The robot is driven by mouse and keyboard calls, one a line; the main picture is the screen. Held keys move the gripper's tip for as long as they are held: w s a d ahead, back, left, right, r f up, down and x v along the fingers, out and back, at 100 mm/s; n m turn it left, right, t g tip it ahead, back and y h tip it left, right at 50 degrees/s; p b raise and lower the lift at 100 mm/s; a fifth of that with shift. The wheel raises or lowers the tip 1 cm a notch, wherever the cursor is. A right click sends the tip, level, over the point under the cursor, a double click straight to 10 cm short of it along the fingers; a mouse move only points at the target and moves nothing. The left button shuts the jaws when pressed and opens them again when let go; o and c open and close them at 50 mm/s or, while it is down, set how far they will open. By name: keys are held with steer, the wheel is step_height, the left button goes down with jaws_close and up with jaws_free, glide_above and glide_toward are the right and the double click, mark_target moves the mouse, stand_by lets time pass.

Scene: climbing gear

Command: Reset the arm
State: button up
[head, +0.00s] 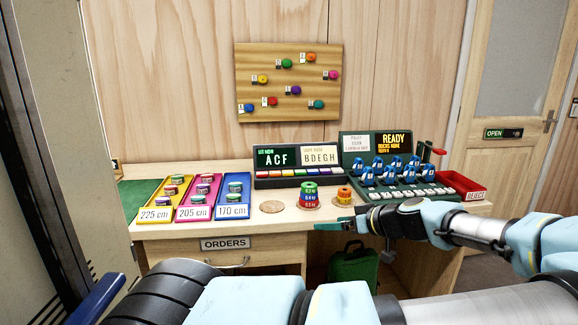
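My gripper (340,221) is at the front edge of the desk (165,232), in the middle of the head view, pointing left. My light blue and grey arm comes in from the bottom, bends at the right and reaches back left to the dark wrist. The fingers are small and seen side-on, so their gap cannot be made out. No held object can be seen. A stack of coloured discs (309,196) stands just behind and left of the fingertips. A shorter orange and red stack (344,195) stands behind them. I cannot tell whether the fingers touch anything.
Blue, pink and yellow trays (203,213) with discs stand at the left of the desk. A round wooden disc (271,206) lies by the stacks. A dark green rack (392,195) with blue devices and a red bin (462,186) stand right. A green bag (353,268) is below.

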steer(key=s+a+f+g+h, duration=0.1)
steer(key=s+a+f+g, duration=0.3)
steer(key=a, duration=0.3)
steer(key=s+a+f+g+h, duration=0.25)
steer(key=a+f+g, duration=0.2)
steer(key=a, duration=0.25)
steer(key=s+a+r+m+h, duration=0.2)
steer(key=s+r+m, duration=0.1)
steer(key=r, duration=0.4)
steer(key=s+a+r+m+h, duration=0.2)
steer(key=s+r+m+h, duration=0.1)
steer(key=r, duration=0.3)
steer(key=shift+s+a+r+m+t, duration=0.35)
steer(key=shift+s+m+t, duration=0.15)
steer(key=shift+m, duration=0.2)
